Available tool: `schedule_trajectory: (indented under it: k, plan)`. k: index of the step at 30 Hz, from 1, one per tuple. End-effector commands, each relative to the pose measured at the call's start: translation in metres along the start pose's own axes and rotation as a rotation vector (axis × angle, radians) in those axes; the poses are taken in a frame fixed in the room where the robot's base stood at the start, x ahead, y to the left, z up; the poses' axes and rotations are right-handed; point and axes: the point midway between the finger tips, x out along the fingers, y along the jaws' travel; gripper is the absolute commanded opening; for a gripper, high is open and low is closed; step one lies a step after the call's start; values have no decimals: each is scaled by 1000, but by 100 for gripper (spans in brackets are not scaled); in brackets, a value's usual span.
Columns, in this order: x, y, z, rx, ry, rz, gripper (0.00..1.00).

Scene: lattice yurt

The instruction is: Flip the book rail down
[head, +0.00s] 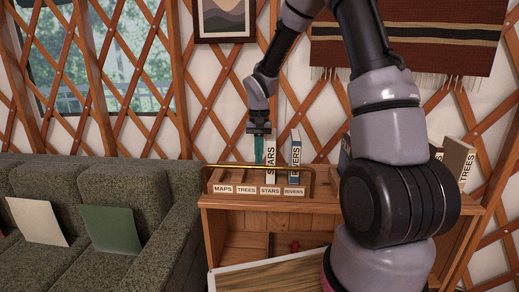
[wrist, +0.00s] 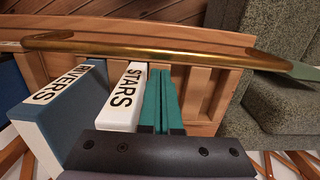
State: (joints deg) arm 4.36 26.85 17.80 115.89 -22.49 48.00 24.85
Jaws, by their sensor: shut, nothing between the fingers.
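The book rail (head: 258,167) is a brass bar with bent ends, standing raised along the front of the wooden book rack, above its labels. In the wrist view the rail (wrist: 150,46) crosses the top of the picture. My gripper (head: 258,159) points down just behind the rail, left of the STARS book (head: 270,163). Its teal fingers (wrist: 165,74) are shut together with nothing between them, tips close to the rail; I cannot tell whether they touch it. The RIVERS book (head: 295,152) stands upright right of STARS.
Labels MAPS, TREES, STARS and RIVERS (head: 294,191) line the wooden rack front. The MAPS and TREES slots look empty. More books (head: 458,160) stand at right, partly behind my arm. A grey-green sofa (head: 165,215) with cushions is at left. A wooden board (head: 270,276) lies in front below.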

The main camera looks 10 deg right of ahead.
Motion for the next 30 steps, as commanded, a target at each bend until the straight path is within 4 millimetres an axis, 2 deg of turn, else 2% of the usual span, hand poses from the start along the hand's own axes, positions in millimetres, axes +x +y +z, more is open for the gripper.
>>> schedule_trajectory:
  k: [16, 30]
  plan:
    - [0, 0, 6, 1, 1, 0, 0]
    - [0, 0, 19, 0, 0, 1, 0]
